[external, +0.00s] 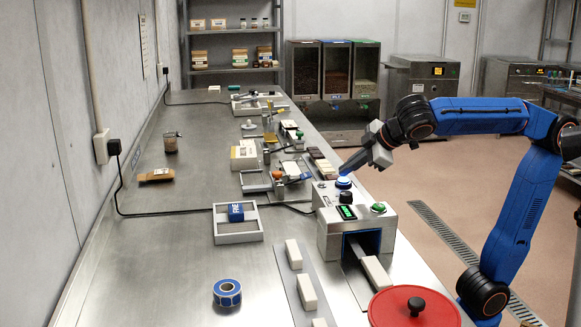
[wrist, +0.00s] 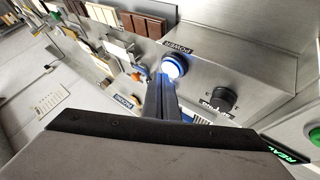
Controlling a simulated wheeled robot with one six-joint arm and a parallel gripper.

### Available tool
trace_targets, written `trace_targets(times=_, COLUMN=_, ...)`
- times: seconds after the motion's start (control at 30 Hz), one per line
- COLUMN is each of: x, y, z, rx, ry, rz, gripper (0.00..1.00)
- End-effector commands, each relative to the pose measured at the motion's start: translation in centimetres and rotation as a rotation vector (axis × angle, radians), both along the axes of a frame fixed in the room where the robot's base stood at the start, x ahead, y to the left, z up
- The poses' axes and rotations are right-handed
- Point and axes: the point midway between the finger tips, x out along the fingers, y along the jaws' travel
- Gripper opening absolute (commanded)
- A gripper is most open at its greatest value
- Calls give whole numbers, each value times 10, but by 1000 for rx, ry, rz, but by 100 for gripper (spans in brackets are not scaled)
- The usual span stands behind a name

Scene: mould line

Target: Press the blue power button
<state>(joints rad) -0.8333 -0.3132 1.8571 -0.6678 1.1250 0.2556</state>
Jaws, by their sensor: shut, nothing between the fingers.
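The power button is a round, lit button with a blue ring on top of a steel machine (external: 330,238). It shows in the external view (external: 343,183) and, glowing white, in the wrist view (wrist: 174,65), where a POWER label (wrist: 175,47) lies beside it. My gripper (external: 346,173) is shut and empty, pointing down at the button from above. In the wrist view its fingertips (wrist: 162,80) are at the button's lower left edge. I cannot tell whether they touch it.
A black knob (wrist: 222,99) sits close to the button. A green button (external: 378,208) and green display (external: 346,212) are on the same machine. White blocks (external: 307,291) and a red lid (external: 413,306) are in front.

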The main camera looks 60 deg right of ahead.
Motion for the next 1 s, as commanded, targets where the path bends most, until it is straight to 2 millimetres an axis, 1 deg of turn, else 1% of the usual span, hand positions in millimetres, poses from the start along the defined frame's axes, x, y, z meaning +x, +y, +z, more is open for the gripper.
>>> trace_targets(times=0.17, x=0, y=0, z=9, rx=-1, ry=-1, rz=-1, gripper=0)
trace_targets(times=0.73, x=0, y=0, z=54, rx=1, ry=0, rz=-1, gripper=0)
trace_targets(times=0.83, x=0, y=0, z=59, rx=0, ry=0, rz=0, gripper=0)
trace_targets(times=1.0, x=0, y=0, z=60, rx=-1, ry=0, rz=1, gripper=0)
